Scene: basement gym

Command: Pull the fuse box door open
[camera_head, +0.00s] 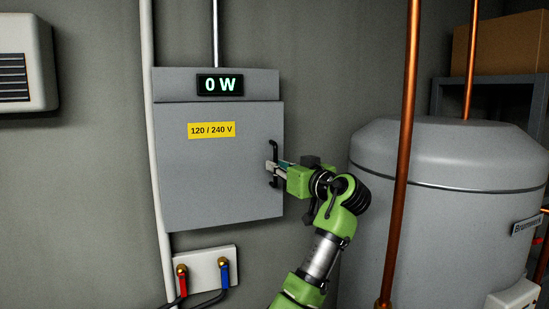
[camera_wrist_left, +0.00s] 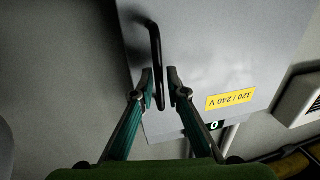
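The grey fuse box door (camera_head: 215,185) fills the lower part of the box and sits flush in the frame, shut. It carries a yellow "120 / 240 V" label (camera_head: 211,130). A black upright bar handle (camera_head: 274,151) is near its right edge. My left gripper (camera_head: 272,168) reaches in from the right at the handle's lower half. The door's surface (camera_wrist_left: 220,60) lies behind. My right gripper is in neither view.
A large grey tank (camera_head: 450,165) stands right of the box, with a copper pipe (camera_head: 402,150) in front.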

